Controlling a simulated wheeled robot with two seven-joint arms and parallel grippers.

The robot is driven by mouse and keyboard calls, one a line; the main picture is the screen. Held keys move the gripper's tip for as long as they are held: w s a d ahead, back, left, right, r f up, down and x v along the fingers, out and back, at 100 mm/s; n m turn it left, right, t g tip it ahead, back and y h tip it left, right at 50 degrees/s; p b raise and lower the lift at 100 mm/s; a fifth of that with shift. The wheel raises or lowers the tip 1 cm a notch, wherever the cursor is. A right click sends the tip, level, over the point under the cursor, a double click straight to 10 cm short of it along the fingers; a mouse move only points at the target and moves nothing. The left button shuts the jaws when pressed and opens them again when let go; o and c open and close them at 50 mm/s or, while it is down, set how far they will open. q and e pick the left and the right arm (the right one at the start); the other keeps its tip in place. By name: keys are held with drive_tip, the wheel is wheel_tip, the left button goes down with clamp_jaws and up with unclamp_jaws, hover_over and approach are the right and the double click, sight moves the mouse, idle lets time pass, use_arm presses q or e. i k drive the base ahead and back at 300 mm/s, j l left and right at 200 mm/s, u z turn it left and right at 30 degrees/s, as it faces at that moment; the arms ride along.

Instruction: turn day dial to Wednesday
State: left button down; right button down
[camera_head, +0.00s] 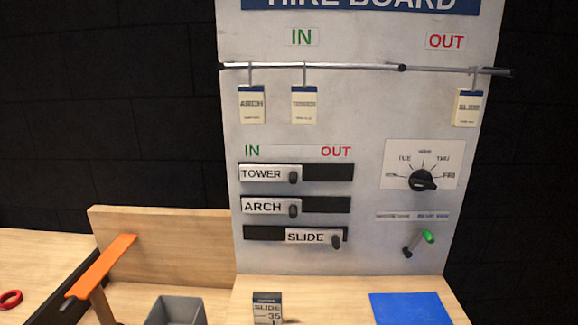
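The day dial is a black round knob (423,180) on a white plate (393,151) at the right side of the hire board. Day labels fan around the top of the knob. TUE is upper left, THU is upper right and FRI is at the right; the small top label between TUE and THU and the far left label are blurred. The knob's pointer seems to lean to the right, toward the FRI side, but its exact mark is too small to tell. Neither of my grippers is in view.
Below the dial is a green-tipped lever (427,237). Sliders TOWER (262,174), ARCH (264,207) and SLIDE (309,237) sit left of it. Tags hang from a rail (340,66) above. A blue mat (408,309), grey bin (176,311) and orange bar (104,264) stand below.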

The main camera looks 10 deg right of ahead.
sight(420, 181)
drive_tip(key=z, duration=1.35)
